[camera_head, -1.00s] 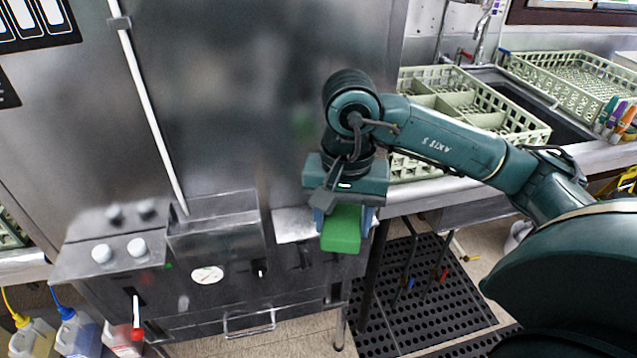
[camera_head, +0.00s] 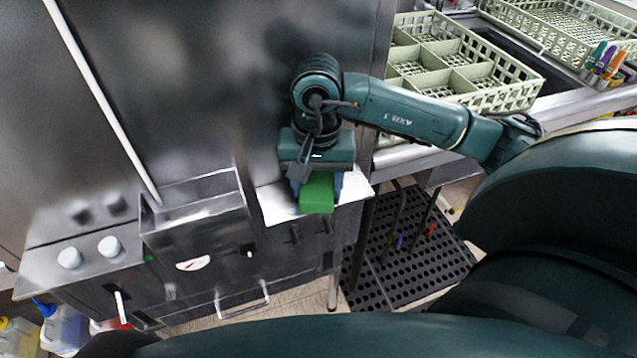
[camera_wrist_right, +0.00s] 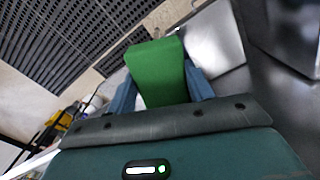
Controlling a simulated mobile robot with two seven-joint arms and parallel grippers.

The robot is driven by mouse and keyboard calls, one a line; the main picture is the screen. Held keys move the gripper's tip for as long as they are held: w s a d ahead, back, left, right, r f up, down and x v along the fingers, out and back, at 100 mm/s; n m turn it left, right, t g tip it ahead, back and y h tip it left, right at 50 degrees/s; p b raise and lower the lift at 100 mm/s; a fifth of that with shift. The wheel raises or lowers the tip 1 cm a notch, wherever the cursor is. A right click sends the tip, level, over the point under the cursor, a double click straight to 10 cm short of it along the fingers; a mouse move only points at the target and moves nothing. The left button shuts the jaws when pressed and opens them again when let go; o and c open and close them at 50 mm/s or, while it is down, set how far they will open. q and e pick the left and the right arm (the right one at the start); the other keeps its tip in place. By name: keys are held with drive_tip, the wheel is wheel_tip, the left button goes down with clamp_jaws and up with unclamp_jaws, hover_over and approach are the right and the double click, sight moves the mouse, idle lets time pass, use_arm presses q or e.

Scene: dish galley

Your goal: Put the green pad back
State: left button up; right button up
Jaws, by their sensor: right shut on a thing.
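The green pad (camera_head: 317,193) is a bright green block held in my right gripper (camera_head: 318,190), in front of the steel machine. The gripper is shut on it, one blue finger on each side. The pad hangs in front of or over a small bright steel shelf (camera_head: 277,206); I cannot tell whether it touches. In the right wrist view the pad (camera_wrist_right: 158,70) sticks out between the blue fingers of the right gripper (camera_wrist_right: 162,92). My left gripper is not in view.
An open steel bin (camera_head: 195,215) sits on the machine left of the shelf, with knobs (camera_head: 109,246) beyond it. Pale green dish racks (camera_head: 470,70) stand on the counter at right. A black perforated mat (camera_head: 415,250) lies on the floor. Bottles (camera_head: 62,325) stand at lower left.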

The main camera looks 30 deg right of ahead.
sight(317, 185)
drive_tip(key=shift+w, duration=0.25)
drive_tip(key=shift+s+f, duration=0.1)
drive_tip(key=shift+f, duration=0.1)
drive_tip(key=o, duration=0.9)
drive_tip(key=shift+r, duration=0.1)
drive_tip(key=shift+r, duration=6.15)
